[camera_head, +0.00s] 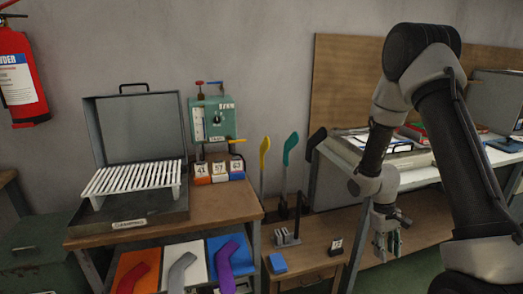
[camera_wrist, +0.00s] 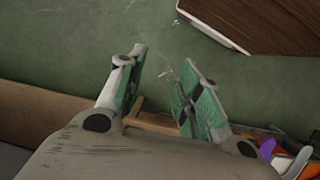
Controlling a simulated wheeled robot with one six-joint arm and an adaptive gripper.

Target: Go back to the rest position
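My gripper (camera_head: 388,242) hangs pointing down at the right of the low wooden table in the head view. In the wrist view my gripper (camera_wrist: 160,85) has its two green-padded fingers apart, with nothing between them but green floor. Coloured sock boards stand on posts behind the low table: yellow (camera_head: 264,152), teal (camera_head: 290,148) and black (camera_head: 316,138).
An open case with a white slatted rack (camera_head: 133,178) and a green steam unit (camera_head: 213,119) stand on the left table. A low table (camera_head: 308,262) holds a blue block (camera_head: 277,263) and a small slotted holder (camera_head: 285,238). A white-topped bench (camera_head: 410,177) stands behind my arm.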

